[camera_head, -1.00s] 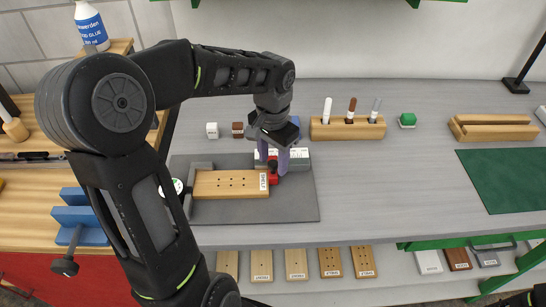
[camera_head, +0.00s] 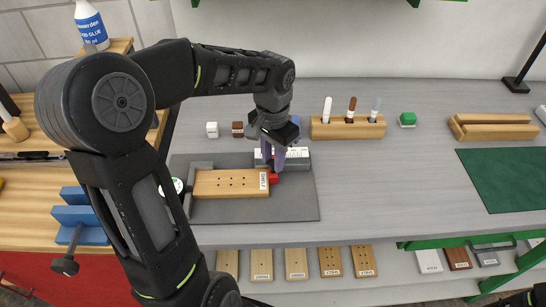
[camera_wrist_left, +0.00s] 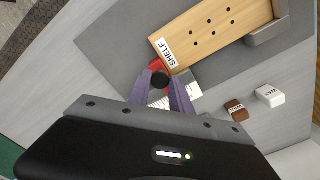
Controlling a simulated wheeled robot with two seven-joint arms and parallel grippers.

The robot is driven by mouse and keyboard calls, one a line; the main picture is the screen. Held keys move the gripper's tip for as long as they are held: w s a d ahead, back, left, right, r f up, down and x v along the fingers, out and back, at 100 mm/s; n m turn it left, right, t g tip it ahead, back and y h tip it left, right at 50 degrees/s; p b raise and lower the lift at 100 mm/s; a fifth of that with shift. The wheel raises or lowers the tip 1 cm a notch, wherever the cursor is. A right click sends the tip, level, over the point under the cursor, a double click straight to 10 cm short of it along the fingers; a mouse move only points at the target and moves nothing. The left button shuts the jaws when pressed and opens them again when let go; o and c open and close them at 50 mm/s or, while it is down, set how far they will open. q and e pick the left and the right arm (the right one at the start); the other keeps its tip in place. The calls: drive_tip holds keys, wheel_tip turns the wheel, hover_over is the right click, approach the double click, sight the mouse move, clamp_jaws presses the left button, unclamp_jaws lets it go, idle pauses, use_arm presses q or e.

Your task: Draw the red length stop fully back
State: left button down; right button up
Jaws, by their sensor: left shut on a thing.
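The red length stop (camera_head: 273,178) is on the grey fixture plate, at the right end of the wooden board marked SHELF (camera_head: 225,184). In the wrist view the red of the stop (camera_wrist_left: 156,66) shows beside the board's labelled end, with its black knob (camera_wrist_left: 160,80) between my fingertips. My left gripper (camera_head: 273,163) points down from above and is shut on that knob. It also shows in the left wrist view (camera_wrist_left: 161,84). The fingers hide part of the stop. I cannot tell whether the stop touches the board.
A white scale (camera_head: 297,156) lies behind the stop. White and brown small blocks (camera_head: 237,129) and a wooden pen holder (camera_head: 347,130) stand behind.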

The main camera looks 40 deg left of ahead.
idle(0.8)
use_arm(q)
drive_tip(key=w+d, duration=0.1)
drive_tip(key=d, duration=0.1)
drive_tip(key=w+d, duration=0.4)
drive_tip(key=shift+d+b, duration=0.3)
drive_tip(key=shift+b, duration=0.05)
drive_tip(key=shift+a, duration=0.15)
drive_tip(key=shift+s, duration=0.1)
drive_tip(key=c, duration=1.2)
unclamp_jaws()
drive_tip(key=shift+o, duration=0.2)
drive_tip(key=shift+r, duration=0.1)
wheel_tip(320, 180, up, 8)
drive_tip(key=shift+f+b, duration=0.2)
drive_tip(key=shift+b, duration=0.25)
